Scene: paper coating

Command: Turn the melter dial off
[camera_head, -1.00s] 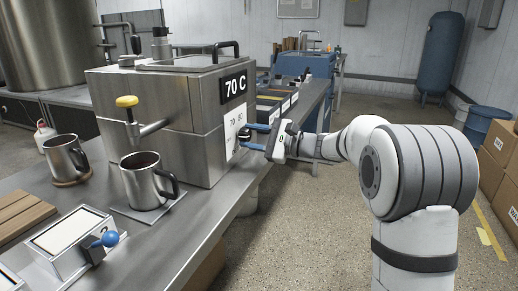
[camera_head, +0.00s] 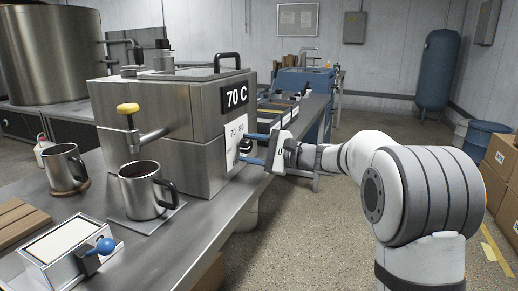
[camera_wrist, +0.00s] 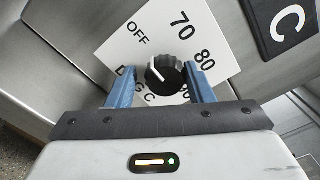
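The melter (camera_head: 165,115) is a steel box on the bench with a "70 C" display (camera_head: 235,97). Its black melter dial (camera_wrist: 167,74) sits on a white label plate (camera_wrist: 120,48) marked OFF, 70, 80, 90 and DEG C. In the wrist view the dial's white pointer line slants up and left, toward the OFF side. My gripper (camera_wrist: 161,86) is open, with one blue finger on each side of the dial. The right finger is very close to the dial, contact unclear; a gap shows at the left finger. In the head view my gripper (camera_head: 255,149) faces the plate, and the dial is small and dark.
A yellow-knobbed tap (camera_head: 128,108) sticks out from the melter's front. Two steel mugs, one being the near mug (camera_head: 140,191), and a small tray with a blue-knobbed handle (camera_head: 105,246) stand on the bench. The floor (camera_head: 300,235) right of the bench is clear; boxes (camera_head: 503,160) stand far right.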

